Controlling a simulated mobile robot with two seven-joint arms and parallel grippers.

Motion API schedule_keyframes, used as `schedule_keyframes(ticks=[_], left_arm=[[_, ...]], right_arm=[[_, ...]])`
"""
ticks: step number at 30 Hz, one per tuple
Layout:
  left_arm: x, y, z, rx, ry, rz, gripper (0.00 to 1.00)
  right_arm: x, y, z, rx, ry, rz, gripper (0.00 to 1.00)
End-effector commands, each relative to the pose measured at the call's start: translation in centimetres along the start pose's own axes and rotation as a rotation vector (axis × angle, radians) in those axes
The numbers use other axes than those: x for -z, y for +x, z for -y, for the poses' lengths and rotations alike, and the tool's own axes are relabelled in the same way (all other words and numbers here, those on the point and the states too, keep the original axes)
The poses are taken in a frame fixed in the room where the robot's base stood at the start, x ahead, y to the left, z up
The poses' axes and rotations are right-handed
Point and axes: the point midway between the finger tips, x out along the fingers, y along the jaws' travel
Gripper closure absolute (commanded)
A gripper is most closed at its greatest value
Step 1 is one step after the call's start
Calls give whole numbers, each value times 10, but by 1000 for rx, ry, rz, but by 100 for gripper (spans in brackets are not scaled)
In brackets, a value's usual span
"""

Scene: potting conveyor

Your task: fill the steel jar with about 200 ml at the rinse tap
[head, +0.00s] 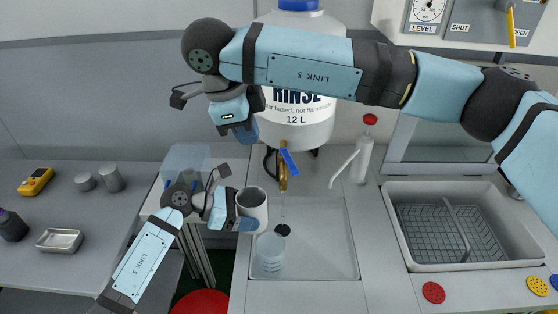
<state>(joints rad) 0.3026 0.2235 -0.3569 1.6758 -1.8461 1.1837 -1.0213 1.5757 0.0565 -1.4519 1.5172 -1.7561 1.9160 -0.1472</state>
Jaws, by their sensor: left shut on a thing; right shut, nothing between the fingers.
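The steel jar (253,204), a pale grey cup with a dark mouth, is held by my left gripper (238,214), which is shut on its left side. The jar looks upright, above the sink's left edge. The rinse tap (283,180) is brass with a blue lever (288,161), below the large white RINSE tank (300,118). A faint thin line runs down below the spout, right of the jar; I cannot tell if it is water. My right gripper (246,132) is shut and empty, left of the tank and above the lever, apart from it. The jar's contents cannot be made out.
A clear beaker (270,254) stands in the shallow sink (325,265), near the black drain (282,230). A red-capped wash bottle (362,155) stands behind right. A grey basin (396,230) lies right. Left bench holds a yellow meter (36,182) and a metal tray (60,240).

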Motion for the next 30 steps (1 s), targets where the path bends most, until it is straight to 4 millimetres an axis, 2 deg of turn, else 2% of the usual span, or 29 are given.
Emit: schedule_keyframes(ticks=[3, 6, 13, 17, 27, 30], left_arm=[[-1, 0, 0, 0, 1, 1, 54], [-1, 0, 0, 0, 1, 1, 54], [-1, 0, 0, 0, 1, 1, 54], [-1, 0, 0, 0, 1, 1, 54], [-1, 0, 0, -1, 1, 1, 54], [-1, 0, 0, -1, 1, 1, 54]], right_arm=[[-10, -4, 3, -18, -169, -61, 100], [-14, -6, 5, -34, -263, -91, 100], [-16, 3, 5, -49, -334, -111, 100], [-13, 24, 5, -51, -333, -111, 100], [-5, 96, 2, -50, -332, -110, 100], [12, 98, 8, -47, -330, -109, 100]])
